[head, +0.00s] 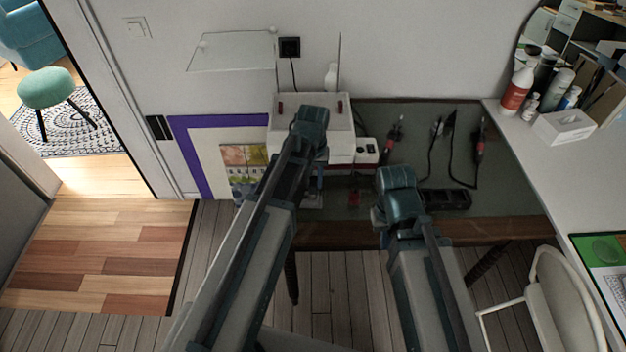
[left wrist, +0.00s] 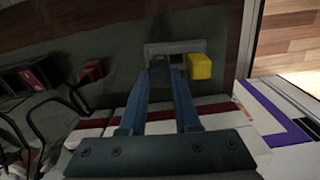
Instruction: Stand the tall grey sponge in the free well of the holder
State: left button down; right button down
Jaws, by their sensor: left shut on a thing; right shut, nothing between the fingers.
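My left gripper (left wrist: 163,76) is shut on a dark grey piece, the tall grey sponge (left wrist: 162,95), which shows between its fingers in the left wrist view. The pale grey holder (left wrist: 158,48) lies just beyond the fingertips, with a yellow sponge (left wrist: 200,66) at its right end. Whether the grey sponge is inside the well or only above it cannot be told. In the head view my left gripper (head: 311,125) hides most of the holder. My right gripper (head: 396,195) is shut and empty over the bench, to the right.
The dark green bench top (head: 440,140) carries a white box-shaped device (head: 338,112) at the back left. Soldering tools with cables (head: 450,145) and a dark tray (head: 446,199) lie to the right. A small red thing (head: 355,198) sits between my arms.

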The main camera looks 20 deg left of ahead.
pick_arm(q)
jog(key=shift+f+b, duration=0.6)
jog(key=shift+f, duration=0.05)
dwell(0.4)
jog(key=c, duration=0.5)
grip_release()
jog(key=shift+c, duration=0.2)
jog(key=shift+r, duration=0.1)
jog(key=shift+r+p, duration=3.45)
jog(key=shift+p, duration=0.1)
jog(key=s+d+m+y, duration=0.1)
jog(key=s+d+m, duration=0.5)
jog(key=s+d, duration=0.4)
jog(key=s, duration=0.4)
jog(key=shift+s+d, duration=0.15)
jog(key=shift+d, duration=0.1)
